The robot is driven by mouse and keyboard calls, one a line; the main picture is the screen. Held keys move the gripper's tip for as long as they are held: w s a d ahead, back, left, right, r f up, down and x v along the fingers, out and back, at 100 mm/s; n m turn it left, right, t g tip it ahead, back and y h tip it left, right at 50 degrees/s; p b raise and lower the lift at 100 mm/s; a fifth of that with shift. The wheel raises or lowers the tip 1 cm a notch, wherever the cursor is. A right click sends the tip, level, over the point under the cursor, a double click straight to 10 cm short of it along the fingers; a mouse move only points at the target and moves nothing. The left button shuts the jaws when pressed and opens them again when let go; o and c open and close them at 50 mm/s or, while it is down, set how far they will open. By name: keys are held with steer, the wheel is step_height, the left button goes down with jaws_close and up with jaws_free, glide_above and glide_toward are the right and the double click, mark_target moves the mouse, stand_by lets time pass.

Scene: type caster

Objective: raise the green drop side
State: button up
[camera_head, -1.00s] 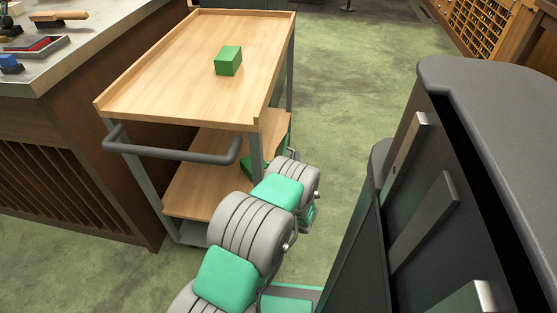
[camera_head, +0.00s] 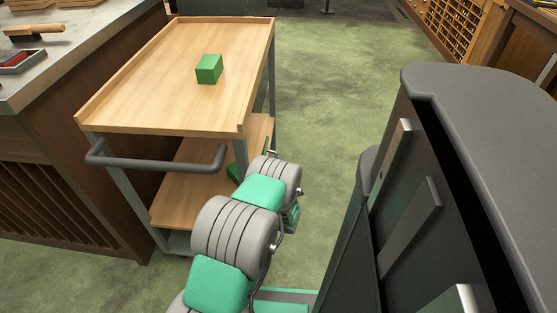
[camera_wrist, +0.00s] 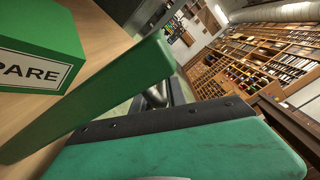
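The wooden cart (camera_head: 160,80) with two levels stands at the left in the head view. A little green (camera_head: 233,172) shows by its lower shelf (camera_head: 185,195), mostly hidden by my arm. In the wrist view, a long green board (camera_wrist: 110,95), which looks like the drop side, slants close to the camera. A green block (camera_wrist: 40,42) with a label ending in "PARE" is beside it on a wooden surface. A scuffed green plate with a dark bolted strip (camera_wrist: 180,120) fills the bottom and seems part of my gripper. No fingertips show clearly, so its opening and any contact are unclear.
Another green block (camera_head: 209,69) sits on the cart's top. A grey handle (camera_head: 155,160) sticks out from the cart's near end. A counter (camera_head: 70,60) stands close on the left. A dark body (camera_head: 470,170) fills the right side. Green floor (camera_head: 320,80) lies open behind.

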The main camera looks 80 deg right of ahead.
steer(key=o, duration=0.4)
steer(key=shift+w+a+f, duration=0.1)
steer(key=shift+a+f, duration=0.05)
steer(key=shift+f, duration=0.15)
steer(key=shift+r, duration=0.15)
steer(key=a, duration=0.7)
steer(key=shift+a, duration=0.35)
steer(key=shift+c, duration=0.2)
